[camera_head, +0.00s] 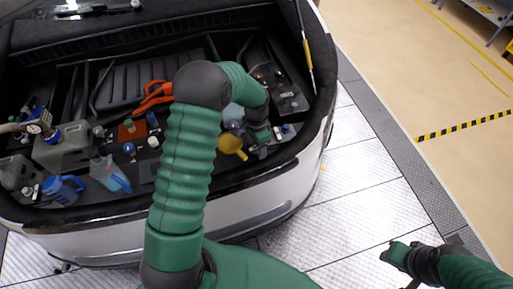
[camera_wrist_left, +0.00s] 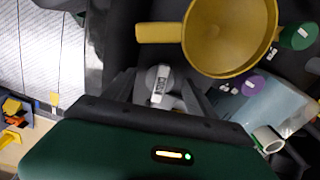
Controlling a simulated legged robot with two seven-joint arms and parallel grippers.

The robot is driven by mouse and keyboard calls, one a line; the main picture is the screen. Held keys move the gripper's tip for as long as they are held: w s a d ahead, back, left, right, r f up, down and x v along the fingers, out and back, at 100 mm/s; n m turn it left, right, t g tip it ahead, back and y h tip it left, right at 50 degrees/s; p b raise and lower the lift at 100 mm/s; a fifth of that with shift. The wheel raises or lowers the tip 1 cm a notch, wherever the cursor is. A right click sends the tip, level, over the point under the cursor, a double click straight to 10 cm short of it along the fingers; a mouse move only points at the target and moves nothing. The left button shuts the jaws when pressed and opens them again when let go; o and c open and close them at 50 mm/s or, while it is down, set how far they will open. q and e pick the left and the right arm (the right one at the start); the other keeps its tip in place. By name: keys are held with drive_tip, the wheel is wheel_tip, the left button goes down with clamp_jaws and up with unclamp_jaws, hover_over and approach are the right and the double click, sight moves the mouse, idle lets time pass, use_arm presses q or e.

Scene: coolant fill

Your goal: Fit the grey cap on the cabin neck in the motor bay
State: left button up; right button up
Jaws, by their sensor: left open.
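In the left wrist view a grey cap (camera_wrist_left: 160,82) with a white printed label lies between the two spread fingers of my left gripper (camera_wrist_left: 163,92). The fingers are open, and I cannot tell whether they touch it or what is under it. In the head view my left gripper (camera_head: 262,146) is low in the right part of the motor bay (camera_head: 110,205), beside a yellow funnel (camera_head: 232,145). The cabin neck cannot be told for certain; an open white neck (camera_wrist_left: 268,140) shows on a translucent tank (camera_wrist_left: 275,103). My right gripper (camera_head: 400,262) is outside the car, apparently empty.
The funnel (camera_wrist_left: 232,35) is close ahead of the left fingers, with a green cap (camera_wrist_left: 298,37) and a purple cap (camera_wrist_left: 254,85) near it. A blue jug (camera_head: 62,188), grey tank (camera_head: 62,150) and orange-handled tool (camera_head: 152,95) are farther left.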

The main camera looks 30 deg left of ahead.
use_arm(q)
drive_tip(key=shift+f, duration=0.25)
drive_tip(key=shift+c, duration=1.3)
clamp_jaws()
drive_tip(key=shift+r, duration=0.1)
